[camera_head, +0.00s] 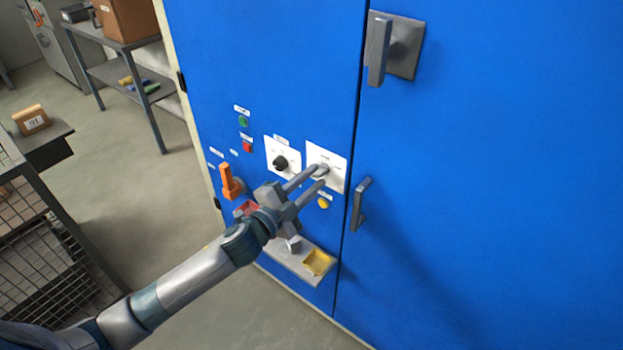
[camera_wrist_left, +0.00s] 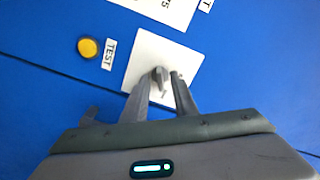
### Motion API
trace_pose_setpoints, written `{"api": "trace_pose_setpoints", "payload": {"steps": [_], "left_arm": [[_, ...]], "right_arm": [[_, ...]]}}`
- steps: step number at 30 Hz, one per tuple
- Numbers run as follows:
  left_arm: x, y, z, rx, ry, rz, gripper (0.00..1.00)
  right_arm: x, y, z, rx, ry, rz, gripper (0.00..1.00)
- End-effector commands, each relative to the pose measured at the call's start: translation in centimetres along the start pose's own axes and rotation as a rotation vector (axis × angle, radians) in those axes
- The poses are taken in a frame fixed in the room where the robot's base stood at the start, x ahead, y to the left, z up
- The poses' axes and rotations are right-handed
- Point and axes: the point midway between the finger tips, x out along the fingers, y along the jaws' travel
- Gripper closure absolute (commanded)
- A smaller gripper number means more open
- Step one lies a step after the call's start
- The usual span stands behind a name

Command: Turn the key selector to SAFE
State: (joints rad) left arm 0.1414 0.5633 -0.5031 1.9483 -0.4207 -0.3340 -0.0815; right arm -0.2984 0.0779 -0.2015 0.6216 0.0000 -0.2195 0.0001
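The key selector is on a white plate (camera_head: 338,160) on the blue cabinet front, right of a second white plate with a black knob (camera_head: 280,163). In the left wrist view its plate (camera_wrist_left: 148,48) carries a small grey key (camera_wrist_left: 160,76) and tiny markings too small to read. My left gripper (camera_head: 321,176) is at this plate, fingers pointing at the panel. In the left wrist view the gripper (camera_wrist_left: 162,86) is open, with one finger on each side of the key and a gap visible. I cannot tell whether either finger touches it. My right gripper is not in view.
A yellow button (camera_wrist_left: 88,47) labelled TEST is beside the plate. An orange lever (camera_head: 230,182), green button (camera_head: 243,121) and red button (camera_head: 247,147) are to the left. A door handle (camera_head: 360,204) stands out just right. A ledge with a yellow tray (camera_head: 318,262) is below.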

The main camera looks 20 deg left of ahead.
Motion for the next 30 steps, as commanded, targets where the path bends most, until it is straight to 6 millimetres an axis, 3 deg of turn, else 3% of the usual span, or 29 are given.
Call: {"api": "trace_pose_setpoints", "payload": {"steps": [4, 7, 8, 20, 30], "left_arm": [[-0.02, 0.01, 0.00, 0.000, 0.000, 0.000, 0.74], [-0.02, 0.01, 0.01, 0.000, 0.000, 0.000, 0.98], [-0.02, 0.01, 0.01, 0.000, 0.000, 0.000, 1.00], [-0.03, 0.03, -0.04, -0.025, 0.000, 0.000, 1.00], [-0.03, 0.01, -0.10, -0.186, -0.001, 0.001, 1.00]], "right_arm": [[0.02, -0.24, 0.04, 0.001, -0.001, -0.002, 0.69], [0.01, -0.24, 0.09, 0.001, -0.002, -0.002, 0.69], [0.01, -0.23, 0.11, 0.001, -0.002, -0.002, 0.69], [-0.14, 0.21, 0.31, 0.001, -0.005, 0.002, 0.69], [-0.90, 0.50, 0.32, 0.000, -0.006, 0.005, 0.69]]}}
